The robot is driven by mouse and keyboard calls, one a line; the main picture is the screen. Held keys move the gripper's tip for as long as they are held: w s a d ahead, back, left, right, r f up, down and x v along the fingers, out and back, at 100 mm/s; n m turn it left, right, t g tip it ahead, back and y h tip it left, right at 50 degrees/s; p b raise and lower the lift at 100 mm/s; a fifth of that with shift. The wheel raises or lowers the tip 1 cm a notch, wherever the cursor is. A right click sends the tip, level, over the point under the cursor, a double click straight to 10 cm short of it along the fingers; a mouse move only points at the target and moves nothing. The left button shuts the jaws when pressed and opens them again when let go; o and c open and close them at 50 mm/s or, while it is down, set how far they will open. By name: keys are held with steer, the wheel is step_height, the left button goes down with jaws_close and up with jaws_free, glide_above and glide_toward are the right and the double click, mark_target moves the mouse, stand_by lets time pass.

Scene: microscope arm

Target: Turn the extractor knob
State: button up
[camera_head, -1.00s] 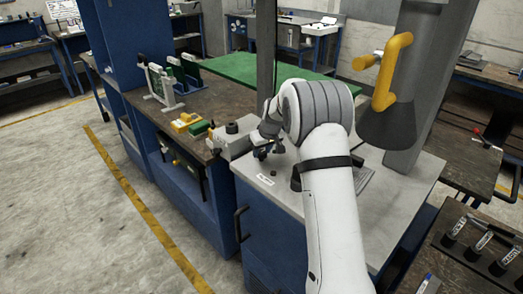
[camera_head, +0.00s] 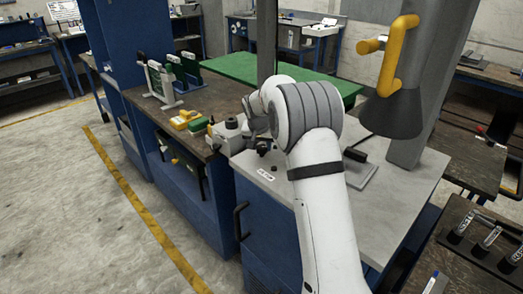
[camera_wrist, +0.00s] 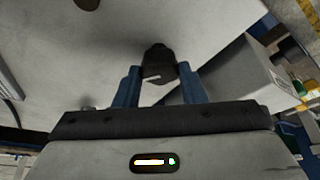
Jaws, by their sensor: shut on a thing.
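A black knob (camera_wrist: 158,60) shows in the wrist view on the pale bench top. My gripper (camera_wrist: 159,75) has its two blue fingers on either side of it, shut on the knob. The knob stands between the fingertips, its lower part partly shaded. In the head view my white arm reaches over the bench and its wrist hides most of the gripper and the knob. The extractor's dark hood (camera_head: 393,113) with a yellow handle (camera_head: 398,55) hangs at upper right, apart from my arm.
A grey box (camera_head: 229,138) with a dark top piece stands just left of my wrist. A small dark button (camera_head: 274,168) and a white label (camera_head: 265,175) are on the pale bench top (camera_head: 405,190). A flat grey plate (camera_head: 361,172) lies right of my arm.

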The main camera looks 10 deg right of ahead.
steer(key=m+b, duration=0.1)
steer(key=m, duration=0.1)
steer(key=m+h+b, duration=0.1)
steer(key=m, duration=0.1)
steer(key=shift+w+a+f+m+g+h+b, duration=0.1)
steer(key=shift+a+m+g+h+b, duration=0.05)
steer(key=shift+m+g+h+b, duration=0.2)
steer(key=m+g, duration=0.1)
steer(key=m, duration=0.1)
steer(key=m+g+h, duration=0.1)
steer(key=m, duration=0.2)
steer(key=shift+w, duration=0.1)
steer(key=shift+m, duration=0.25)
steer(key=o, duration=1)
steer(key=shift+a+r, duration=0.1)
steer(key=shift+r, duration=0.1)
steer(key=v, duration=0.7)
steer(key=shift+r, duration=0.3)
steer(key=shift+a, duration=0.1)
